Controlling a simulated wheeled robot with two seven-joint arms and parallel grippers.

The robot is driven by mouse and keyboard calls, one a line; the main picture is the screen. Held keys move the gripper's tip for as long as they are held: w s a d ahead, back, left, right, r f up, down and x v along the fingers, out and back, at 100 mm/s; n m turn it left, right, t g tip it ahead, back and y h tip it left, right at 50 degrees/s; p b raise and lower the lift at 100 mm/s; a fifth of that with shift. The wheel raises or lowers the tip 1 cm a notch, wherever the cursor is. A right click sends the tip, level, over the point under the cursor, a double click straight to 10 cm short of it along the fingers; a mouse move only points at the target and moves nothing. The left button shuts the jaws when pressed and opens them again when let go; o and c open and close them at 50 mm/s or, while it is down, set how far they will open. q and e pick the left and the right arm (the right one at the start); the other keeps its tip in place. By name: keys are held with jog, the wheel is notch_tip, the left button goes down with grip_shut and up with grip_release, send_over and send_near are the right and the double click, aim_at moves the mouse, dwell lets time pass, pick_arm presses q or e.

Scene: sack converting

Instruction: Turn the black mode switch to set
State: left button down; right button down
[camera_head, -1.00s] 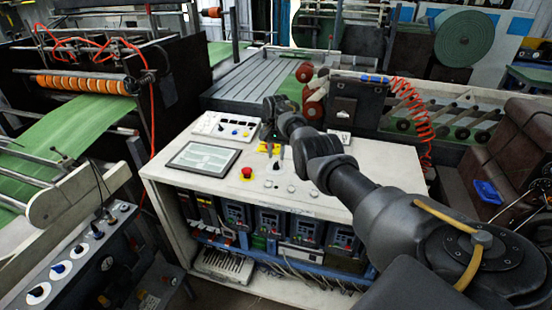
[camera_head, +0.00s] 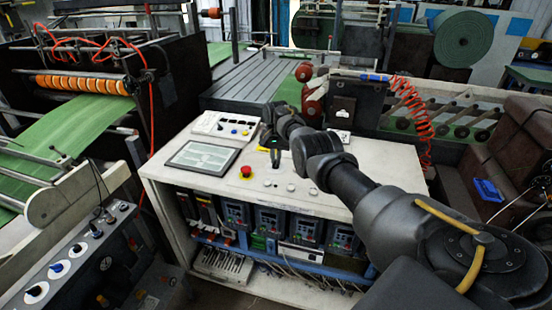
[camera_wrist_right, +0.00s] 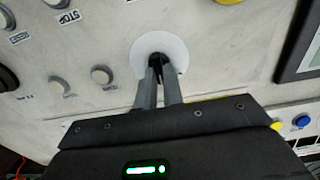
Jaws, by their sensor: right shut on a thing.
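The black mode switch (camera_wrist_right: 156,60) sits on a white round plate (camera_wrist_right: 178,50) on the light console top (camera_head: 222,185). My right gripper (camera_wrist_right: 158,74) is shut on the switch, with a grey finger on each side of its knob. Most of the switch is hidden between the fingers, and I cannot read which position it points to. In the head view my right gripper (camera_head: 275,158) points down onto the console, right of the red button. My left gripper is not in view.
A red stop button (camera_head: 246,171) and a screen (camera_head: 202,156) lie left of the gripper. Several small round buttons (camera_wrist_right: 101,75) with labels, one reading STOP, sit near the switch. A small button box (camera_head: 226,125) stands behind.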

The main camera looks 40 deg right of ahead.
jog(key=shift+n, duration=0.3)
jog(key=n, duration=0.3)
jog(key=shift+n+b, duration=0.3)
jog(key=n, duration=0.4)
jog(key=shift+w+a+n+b, duration=0.1)
jog(key=shift+a+n+b, duration=0.05)
jog(key=shift+n+b, duration=0.15)
dwell(0.3)
jog(key=c, duration=1.5)
grip_release()
